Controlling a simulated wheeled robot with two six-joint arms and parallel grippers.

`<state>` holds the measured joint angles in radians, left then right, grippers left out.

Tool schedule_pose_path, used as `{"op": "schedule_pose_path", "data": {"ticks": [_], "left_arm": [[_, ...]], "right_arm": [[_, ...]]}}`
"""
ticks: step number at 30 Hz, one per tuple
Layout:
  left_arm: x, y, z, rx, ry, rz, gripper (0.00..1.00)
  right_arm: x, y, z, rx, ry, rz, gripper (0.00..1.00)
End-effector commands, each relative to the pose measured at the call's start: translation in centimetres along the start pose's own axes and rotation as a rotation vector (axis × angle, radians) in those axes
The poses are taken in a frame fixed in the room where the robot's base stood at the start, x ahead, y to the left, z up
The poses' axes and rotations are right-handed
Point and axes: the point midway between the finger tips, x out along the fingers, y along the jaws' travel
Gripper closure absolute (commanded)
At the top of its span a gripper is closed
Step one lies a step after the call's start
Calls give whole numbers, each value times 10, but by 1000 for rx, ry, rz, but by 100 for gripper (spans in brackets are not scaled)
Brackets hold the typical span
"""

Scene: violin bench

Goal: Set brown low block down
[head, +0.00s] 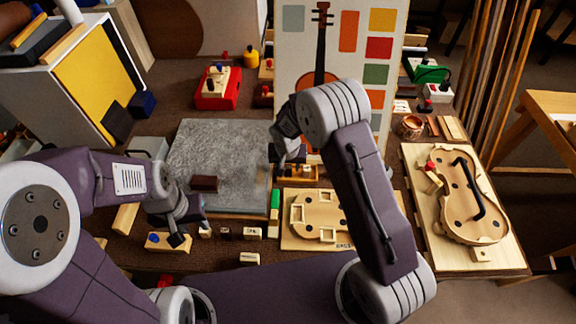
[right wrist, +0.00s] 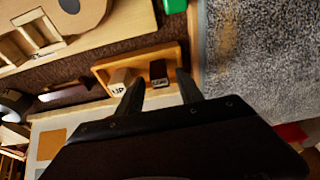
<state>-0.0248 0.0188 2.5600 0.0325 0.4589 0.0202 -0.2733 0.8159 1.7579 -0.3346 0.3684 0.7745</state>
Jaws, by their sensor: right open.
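The brown low block (right wrist: 158,72) is dark with a pale label and sits in a small wooden tray (right wrist: 102,72) beside a pale block (right wrist: 121,82) marked UP. My right gripper (right wrist: 160,78) is open, its two fingers apart on either side of the brown block in the picture, with no clear contact. In the head view the right gripper (head: 288,158) is over the tray (head: 308,181), partly hidden by my arm. My left gripper (head: 180,232) is low near a wooden block with a blue spot (head: 156,241); its jaw gap is unclear.
A grey slab (head: 225,150) lies left of the tray, with another dark brown block (head: 204,184) on it. A wooden form board (head: 291,238) is in front of the tray. A violin body mould (head: 475,222) lies at the right. Small labelled blocks line the front.

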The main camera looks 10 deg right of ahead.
Motion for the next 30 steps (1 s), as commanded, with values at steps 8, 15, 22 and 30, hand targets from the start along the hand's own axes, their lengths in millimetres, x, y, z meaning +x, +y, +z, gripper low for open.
{"op": "schedule_pose_path", "data": {"ticks": [8,15,22,30], "left_arm": [[-6,0,-1,0,0,0,64],[-10,0,-1,0,0,0,64],[-10,0,-1,0,0,0,64],[-10,0,-1,0,0,0,64]], "right_arm": [[-63,-1,-2,0,5,-3,56],[-109,0,-1,1,3,-2,56],[-119,0,0,0,0,0,56],[-134,44,34,-40,-47,-7,56]]}}
